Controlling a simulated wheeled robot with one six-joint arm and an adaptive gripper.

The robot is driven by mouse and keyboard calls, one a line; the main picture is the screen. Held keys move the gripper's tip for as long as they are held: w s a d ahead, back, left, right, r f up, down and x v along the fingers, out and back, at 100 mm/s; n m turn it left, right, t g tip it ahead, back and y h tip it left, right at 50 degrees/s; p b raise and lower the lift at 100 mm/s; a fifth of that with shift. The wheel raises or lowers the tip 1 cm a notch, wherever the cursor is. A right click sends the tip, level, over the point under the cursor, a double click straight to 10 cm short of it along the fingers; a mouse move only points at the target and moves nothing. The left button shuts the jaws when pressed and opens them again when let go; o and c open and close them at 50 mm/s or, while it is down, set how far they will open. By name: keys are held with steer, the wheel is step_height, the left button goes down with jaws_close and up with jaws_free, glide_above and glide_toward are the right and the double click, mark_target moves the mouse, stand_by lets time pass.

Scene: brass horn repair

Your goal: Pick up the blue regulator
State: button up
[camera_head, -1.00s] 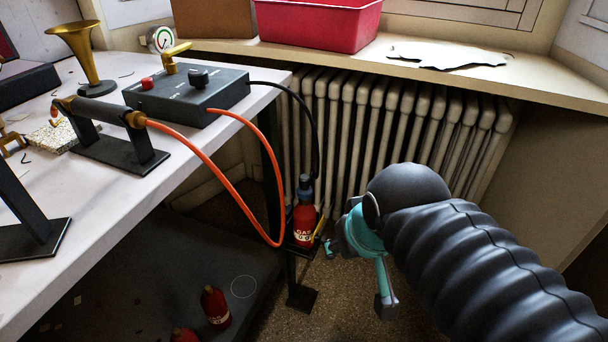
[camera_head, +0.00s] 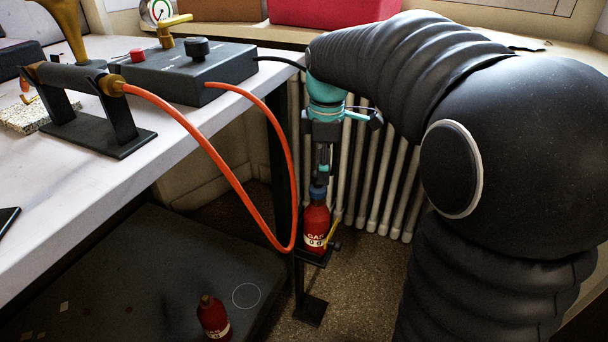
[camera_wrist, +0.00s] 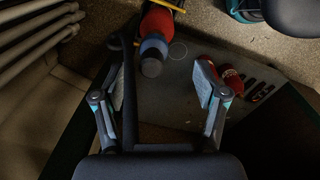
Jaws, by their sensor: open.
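The blue regulator (camera_head: 318,192) sits on the neck of a red gas bottle (camera_head: 316,226), which stands upright on a small black shelf (camera_head: 312,257) by the table leg. My gripper (camera_head: 322,176) points down just above the regulator, its fingers partly blurred into the dark background. In the wrist view, the regulator (camera_wrist: 152,56) is seen end-on, slightly left of centre and beyond the two spread fingertips (camera_wrist: 160,84). The gripper is open and empty. I cannot tell the exact gap between the fingers and the regulator.
A red hose (camera_head: 225,165) loops down beside the bottle from a dark control box (camera_head: 180,72) on the white table (camera_head: 130,175). A radiator (camera_head: 375,190) stands close behind. Another red bottle (camera_head: 213,318) is on the dark lower platform (camera_head: 150,265). A yellow-handled part (camera_head: 333,232) is beside the gas bottle.

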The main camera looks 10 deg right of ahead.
mark_target(318, 191)
steer(key=shift+w+f+n, duration=0.6)
steer(key=shift+w+f, duration=0.15)
steer(key=shift+w, duration=0.15)
steer(key=shift+w+f, duration=0.1)
steer(key=shift+f, duration=0.25)
steer(key=shift+s+a+f+b, duration=0.15)
steer(key=shift+f+b, duration=0.35)
steer(key=shift+f, duration=1.2)
steer(key=shift+s+a+f+b, duration=0.15)
steer(key=shift+f+b, duration=0.35)
steer(key=shift+f, duration=1.2)
jaws_close()
steer(key=shift+r, duration=0.1)
